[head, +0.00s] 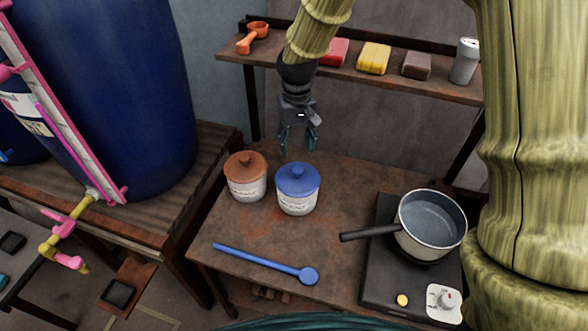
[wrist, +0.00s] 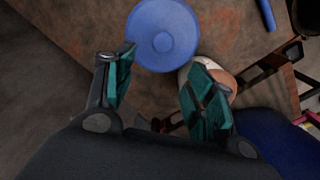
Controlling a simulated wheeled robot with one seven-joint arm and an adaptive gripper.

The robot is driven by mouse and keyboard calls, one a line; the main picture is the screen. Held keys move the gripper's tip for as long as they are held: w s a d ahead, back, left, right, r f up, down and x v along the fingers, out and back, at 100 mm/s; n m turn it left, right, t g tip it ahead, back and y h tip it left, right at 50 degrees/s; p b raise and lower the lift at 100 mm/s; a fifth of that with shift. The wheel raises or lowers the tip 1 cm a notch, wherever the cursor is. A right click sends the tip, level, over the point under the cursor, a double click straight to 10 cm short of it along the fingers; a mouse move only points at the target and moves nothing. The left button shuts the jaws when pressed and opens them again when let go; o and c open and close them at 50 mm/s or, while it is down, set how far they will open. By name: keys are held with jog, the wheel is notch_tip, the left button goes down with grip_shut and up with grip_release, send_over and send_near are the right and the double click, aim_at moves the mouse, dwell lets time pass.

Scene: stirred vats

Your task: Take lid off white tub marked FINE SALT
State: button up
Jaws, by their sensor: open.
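Two white tubs stand side by side on the brown table. The left tub (head: 247,190) has a terracotta lid (head: 246,165); the right tub (head: 297,204) has a blue lid (head: 297,180). Both lids are on and have knobs. Each label has print too small to read, so I cannot tell which says FINE SALT. My gripper (head: 298,143) is open and empty, above and behind the blue-lidded tub, touching neither. In the wrist view the blue lid (wrist: 163,35) shows beyond the open fingertips (wrist: 163,64); the terracotta lid (wrist: 223,79) is partly hidden by the right finger.
A blue spoon (head: 265,263) lies along the table's front. A pot (head: 430,222) sits on a hotplate (head: 378,290) at right, its handle pointing left. Behind, a shelf (head: 345,68) holds an orange scoop, blocks and a can. A blue vat (head: 120,90) stands left.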

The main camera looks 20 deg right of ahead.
aim_at(298, 169)
jog(key=shift+s+a+f, duration=0.1)
jog(key=shift+s+f, duration=0.35)
jog(key=shift+s, duration=0.2)
jog(key=shift+s+f, duration=0.45)
jog(key=shift+s, duration=0.15)
jog(key=shift+f, duration=0.3)
jog(key=shift+w+f, duration=0.95)
jog(key=shift+f, duration=0.05)
jog(key=shift+s+f+p, duration=0.75)
jog(key=shift+s, duration=0.15)
jog(key=shift+w+f, duration=0.25)
jog(key=shift+f, duration=0.85)
jog(key=shift+w+f, duration=0.1)
jog(key=shift+f, duration=0.25)
jog(key=c, duration=1.1)
